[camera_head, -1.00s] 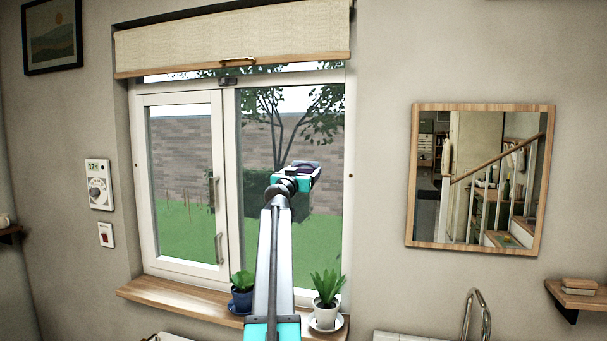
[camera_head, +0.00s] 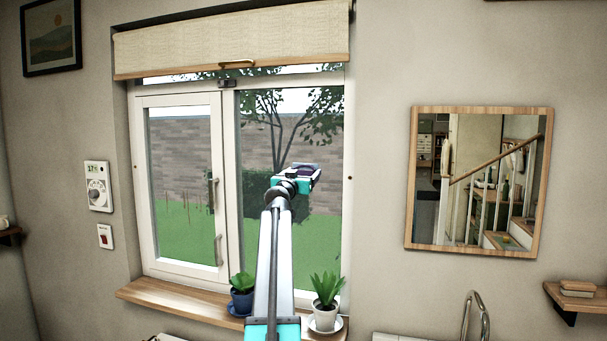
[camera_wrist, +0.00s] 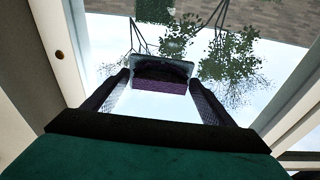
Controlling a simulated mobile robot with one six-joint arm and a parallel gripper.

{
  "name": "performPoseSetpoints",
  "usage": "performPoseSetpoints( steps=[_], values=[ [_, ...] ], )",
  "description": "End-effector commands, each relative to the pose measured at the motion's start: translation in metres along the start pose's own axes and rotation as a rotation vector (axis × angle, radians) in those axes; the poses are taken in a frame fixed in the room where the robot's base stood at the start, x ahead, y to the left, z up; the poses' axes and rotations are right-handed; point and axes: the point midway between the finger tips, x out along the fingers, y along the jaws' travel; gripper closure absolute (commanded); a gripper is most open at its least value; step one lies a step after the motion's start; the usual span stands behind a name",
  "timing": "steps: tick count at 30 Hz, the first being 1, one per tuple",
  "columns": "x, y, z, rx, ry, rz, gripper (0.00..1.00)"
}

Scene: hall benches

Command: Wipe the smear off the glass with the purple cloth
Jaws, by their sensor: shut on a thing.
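My gripper (camera_head: 306,172) is in front of the right-hand window pane in the head view. The cloth (camera_head: 305,168) shows only as a small dark purple patch in the head view. The glass (camera_head: 325,112) of the right pane lies just beyond it. I cannot tell whether the cloth touches the glass. I cannot make out a smear on the glass in either view; my arm and gripper hide part of the pane.
A wooden sill (camera_head: 185,296) below the window bears a plant in a blue pot (camera_head: 243,300) and one in a white pot (camera_head: 325,317). A rolled blind (camera_head: 230,40) hangs above. A mirror (camera_head: 545,180) hangs right. The left sash has a handle (camera_head: 212,193).

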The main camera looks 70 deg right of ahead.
Motion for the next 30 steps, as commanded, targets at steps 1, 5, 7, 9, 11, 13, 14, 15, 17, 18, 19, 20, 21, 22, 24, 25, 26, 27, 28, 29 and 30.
performPoseSetpoints(
  steps=[1,5,7,9,11,13,14,15,17,18,19,20,21,22,24,25,26,27,28,29,30],
  values=[
    [0.001,0.0,-0.001,0.0,0.0,0.0,0.44],
    [0.003,0.0,0.0,0.001,0.0,0.0,0.44],
    [0.004,0.0,0.0,0.001,0.0,0.0,0.44],
    [0.004,0.0,0.0,0.001,0.0,0.0,0.44],
    [0.005,0.0,0.0,0.001,0.0,0.0,0.44],
    [0.006,0.0,0.0,0.001,0.0,0.0,0.44],
    [0.006,0.0,0.0,0.001,0.0,0.0,0.44],
    [0.007,0.0,0.0,0.001,0.0,0.0,0.44],
    [0.008,0.0,0.0,0.001,0.0,0.0,0.44],
    [0.008,0.0,0.0,0.0,0.0,0.0,0.44],
    [0.009,0.0,0.0,0.0,0.001,0.0,0.44],
    [0.009,0.0,0.0,0.0,0.001,0.0,0.44],
    [0.009,0.0,0.0,0.0,0.001,0.0,0.44],
    [0.01,0.0,0.0,0.0,0.001,0.0,0.44],
    [0.011,0.0,0.001,0.0,0.001,-0.001,0.44],
    [0.011,0.0,0.001,0.0,0.001,-0.001,0.44],
    [0.011,0.0,0.001,0.0,0.001,-0.001,0.44],
    [0.011,0.0,0.001,0.0,0.001,-0.001,0.44],
    [0.011,0.0,0.001,0.0,0.001,-0.001,0.44],
    [0.011,0.0,0.001,0.0,0.001,-0.001,0.44],
    [0.011,-0.001,0.001,0.0,0.001,-0.001,0.44]
  ],
)
